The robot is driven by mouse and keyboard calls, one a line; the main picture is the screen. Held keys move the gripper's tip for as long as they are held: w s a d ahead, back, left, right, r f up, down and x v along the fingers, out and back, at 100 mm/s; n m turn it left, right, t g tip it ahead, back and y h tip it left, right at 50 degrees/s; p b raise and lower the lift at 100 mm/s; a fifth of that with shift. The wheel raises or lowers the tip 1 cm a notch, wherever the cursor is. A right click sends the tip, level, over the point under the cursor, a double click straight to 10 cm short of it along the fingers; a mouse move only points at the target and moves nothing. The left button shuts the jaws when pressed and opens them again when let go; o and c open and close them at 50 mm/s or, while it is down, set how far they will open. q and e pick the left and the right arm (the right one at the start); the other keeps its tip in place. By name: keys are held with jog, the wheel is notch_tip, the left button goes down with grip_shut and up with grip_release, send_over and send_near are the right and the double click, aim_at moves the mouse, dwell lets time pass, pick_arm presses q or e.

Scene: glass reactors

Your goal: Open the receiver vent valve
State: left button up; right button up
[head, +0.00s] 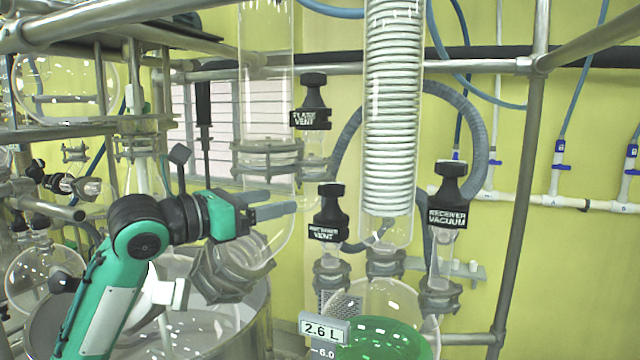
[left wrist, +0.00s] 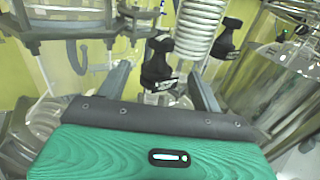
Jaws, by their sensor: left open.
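The receiver vent valve (head: 329,212) is a black knob with a label, on a glass neck left of the coil condenser in the head view. In the left wrist view the valve (left wrist: 158,66) stands between and beyond the fingers. My left gripper (head: 293,207) is open and empty, its fingers pointing right toward the valve with a small gap. In the left wrist view the left gripper (left wrist: 160,85) shows a finger on each side of the valve, with no clear contact. My right gripper is not in view.
The flask vent (head: 311,103) is above and the receiver vacuum valve (head: 448,196) is right. The coil condenser (head: 392,110) stands between the receiver valves. A receiver flask with green liquid (head: 385,338) and a 2.6 L display (head: 325,328) are below. Metal frame bars (head: 520,180) surround the glassware.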

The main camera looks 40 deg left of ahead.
aim_at(321, 193)
pick_arm(q)
jog(key=p+x, duration=0.4)
jog(key=x, duration=0.3)
jog(key=shift+w+d+r, duration=0.15)
jog(key=shift+w+d, duration=0.05)
jog(key=shift+w, duration=0.05)
jog(key=p+x, duration=0.1)
jog(key=x, duration=0.2)
jog(key=shift+w+d, duration=0.15)
jog(key=shift+w, duration=0.15)
jog(key=shift+f, duration=0.25)
jog(key=shift+c, duration=0.2)
jog(key=c, duration=0.8)
jog(key=shift+c, duration=0.8)
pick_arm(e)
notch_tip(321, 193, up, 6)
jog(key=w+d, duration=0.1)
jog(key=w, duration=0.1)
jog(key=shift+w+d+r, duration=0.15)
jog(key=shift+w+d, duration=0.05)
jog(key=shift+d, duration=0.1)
